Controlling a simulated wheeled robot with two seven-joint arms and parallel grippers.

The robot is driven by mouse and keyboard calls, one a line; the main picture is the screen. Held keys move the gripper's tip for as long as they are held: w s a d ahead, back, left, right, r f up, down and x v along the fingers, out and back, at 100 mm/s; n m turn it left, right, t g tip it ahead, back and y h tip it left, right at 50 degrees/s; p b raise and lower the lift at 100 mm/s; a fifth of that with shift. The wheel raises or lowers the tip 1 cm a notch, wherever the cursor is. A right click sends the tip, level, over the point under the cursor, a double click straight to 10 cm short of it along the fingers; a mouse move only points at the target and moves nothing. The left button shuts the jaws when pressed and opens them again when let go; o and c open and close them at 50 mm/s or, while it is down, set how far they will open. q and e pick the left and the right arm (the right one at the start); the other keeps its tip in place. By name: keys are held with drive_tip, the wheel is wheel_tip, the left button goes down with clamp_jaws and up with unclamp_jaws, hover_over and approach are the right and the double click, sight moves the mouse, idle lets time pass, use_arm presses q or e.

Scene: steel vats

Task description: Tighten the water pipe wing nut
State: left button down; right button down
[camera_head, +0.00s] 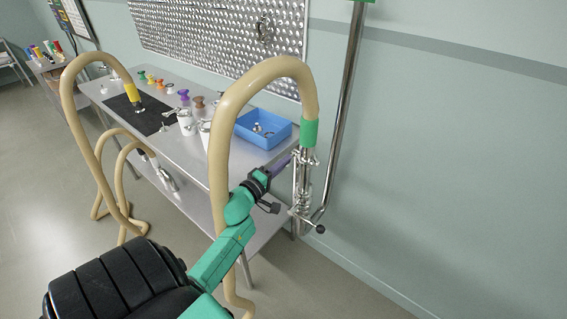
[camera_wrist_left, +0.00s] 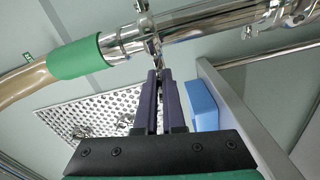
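The steel water pipe (camera_head: 302,185) stands upright by the wall, with a green-sleeved beige hose joined at its top. In the left wrist view the pipe (camera_wrist_left: 195,28) crosses the top, beside the green sleeve (camera_wrist_left: 80,58). A clamp with a small metal wing nut (camera_wrist_left: 156,52) sits at the joint. My left gripper (camera_head: 290,161) reaches the pipe just below the green sleeve. Its purple fingers (camera_wrist_left: 158,74) are close together, with the wing nut's thin metal between their tips. The tips hide part of the nut. My right gripper is not in view.
A steel table (camera_head: 185,120) stands left of the pipe with a blue tray (camera_head: 283,136), a black mat (camera_head: 150,122) and several small fittings. A beige hose (camera_head: 216,150) arches close to my left arm. A lower valve (camera_head: 319,228) juts out. Floor at right is clear.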

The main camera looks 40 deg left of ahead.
use_arm(q)
drive_tip(key=shift+m, duration=0.3)
